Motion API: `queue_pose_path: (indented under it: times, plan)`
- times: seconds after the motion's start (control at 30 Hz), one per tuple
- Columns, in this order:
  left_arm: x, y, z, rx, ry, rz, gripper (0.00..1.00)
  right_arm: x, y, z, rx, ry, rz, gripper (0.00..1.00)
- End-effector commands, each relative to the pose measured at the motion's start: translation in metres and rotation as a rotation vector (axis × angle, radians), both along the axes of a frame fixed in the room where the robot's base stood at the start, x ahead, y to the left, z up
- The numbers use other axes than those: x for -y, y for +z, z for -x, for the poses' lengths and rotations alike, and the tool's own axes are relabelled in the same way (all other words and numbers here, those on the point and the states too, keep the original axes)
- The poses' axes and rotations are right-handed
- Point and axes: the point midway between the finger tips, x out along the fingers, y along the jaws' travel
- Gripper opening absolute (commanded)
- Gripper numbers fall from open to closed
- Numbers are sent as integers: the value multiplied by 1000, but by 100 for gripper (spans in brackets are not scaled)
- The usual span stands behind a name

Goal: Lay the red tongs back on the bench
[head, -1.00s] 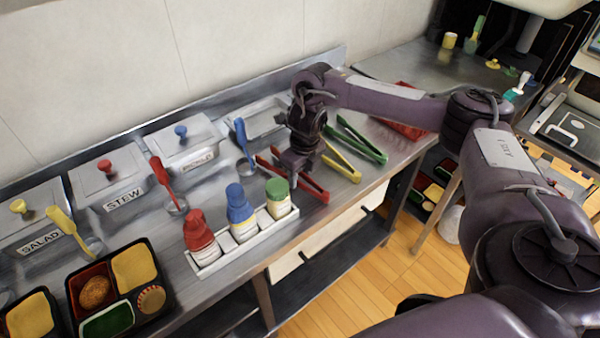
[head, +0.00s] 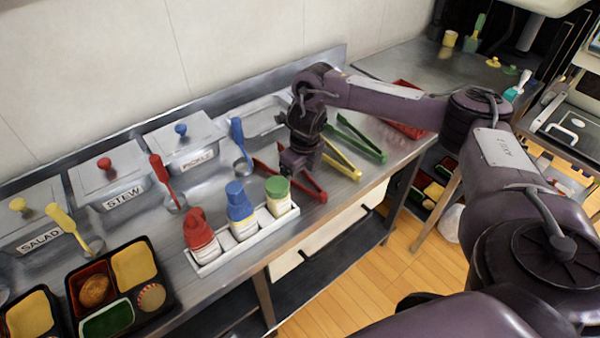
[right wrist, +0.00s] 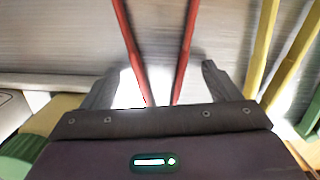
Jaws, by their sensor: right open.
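The red tongs (head: 314,192) lie on the steel bench (head: 225,278), between the bottle rack and the yellow tongs. In the right wrist view their two red arms (right wrist: 187,45) run between my gripper's fingers. My right gripper (head: 294,168) is just above the red tongs and hides their middle in the head view. Its two fingers also show in the right wrist view (right wrist: 157,78), spread apart on either side of the tongs with gaps to both arms. My left gripper is not in view.
A white rack (head: 207,268) with red, blue and green capped bottles stands left of the red tongs. Yellow tongs (head: 342,160) and green tongs (head: 362,142) lie close on the right. Lidded pans, ladles and bento trays fill the left side.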

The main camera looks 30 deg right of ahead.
Motion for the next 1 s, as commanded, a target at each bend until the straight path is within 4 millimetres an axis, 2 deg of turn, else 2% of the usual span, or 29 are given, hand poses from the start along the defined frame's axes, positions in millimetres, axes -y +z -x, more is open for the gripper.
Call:
queue_pose_path:
  times: [0.27,0.47,0.5,0.7,1.0]
  plan:
    - [0,0,0,0,0,0,36,0,3,0,1,0,0,83]
    - [0,-3,0,0,0,0,36,1,31,2,4,0,0,83]
    - [0,3,0,0,0,0,36,1,42,3,4,2,0,83]
    - [0,14,0,0,0,0,36,2,71,7,3,1,1,83]
    - [0,16,0,0,0,0,36,2,77,9,-1,-1,0,83]
